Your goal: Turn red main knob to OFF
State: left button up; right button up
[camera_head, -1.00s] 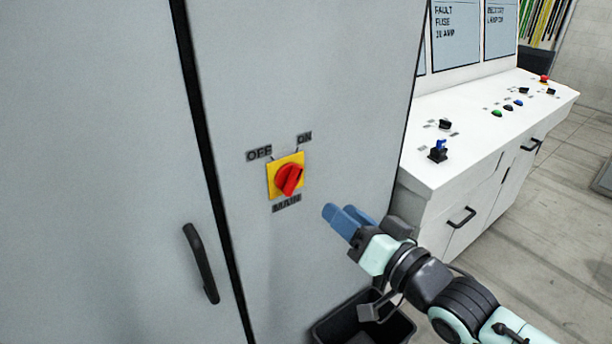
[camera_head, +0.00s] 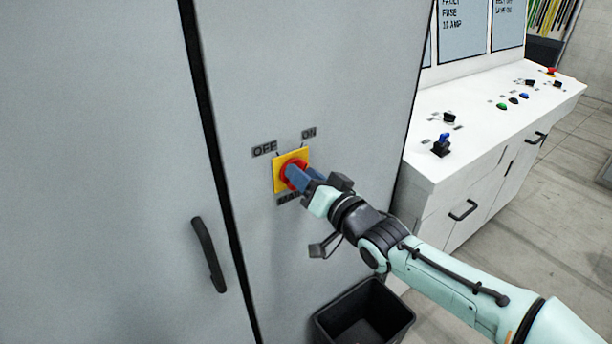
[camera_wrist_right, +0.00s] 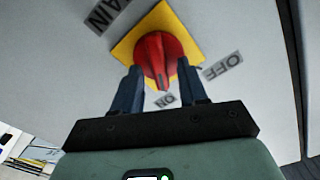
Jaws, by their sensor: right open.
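The red main knob (camera_head: 289,167) sits on a yellow square plate (camera_head: 279,182) on the grey cabinet door, with an OFF label (camera_head: 264,149) at upper left and an ON label (camera_head: 308,134) at upper right. My right gripper (camera_head: 296,177) is at the knob and covers part of it in the head view. In the right wrist view the gripper (camera_wrist_right: 160,88) is open, with one blue finger on each side of the knob's red grip (camera_wrist_right: 157,58). I cannot tell whether the fingers touch it. The MAIN label is partly hidden by the gripper. My left gripper is not in view.
A black door handle (camera_head: 208,255) is on the cabinet at lower left. A black bin (camera_head: 365,318) stands on the floor below my right arm. A white control desk (camera_head: 440,170) with buttons and switches stands to the right.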

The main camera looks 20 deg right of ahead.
grip_shut()
pick_arm(q)
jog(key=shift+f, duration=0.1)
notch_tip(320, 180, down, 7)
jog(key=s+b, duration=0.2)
jog(key=b, duration=0.4)
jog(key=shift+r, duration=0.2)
pick_arm(e)
jog(key=shift+s+a+f+n, duration=0.1)
jog(key=shift+a+n, duration=0.05)
jog(key=shift+n, duration=1.8)
jog(key=shift+a+n, duration=0.1)
jog(key=shift+n, duration=1.9)
jog(key=shift+s+a+f+n, duration=0.1)
jog(key=shift+a+n, duration=0.05)
jog(key=shift+n, duration=1.8)
pick_arm(q)
jog(key=shift+b, duration=0.3)
pick_arm(e)
grip_release()
jog(key=shift+r, duration=0.1)
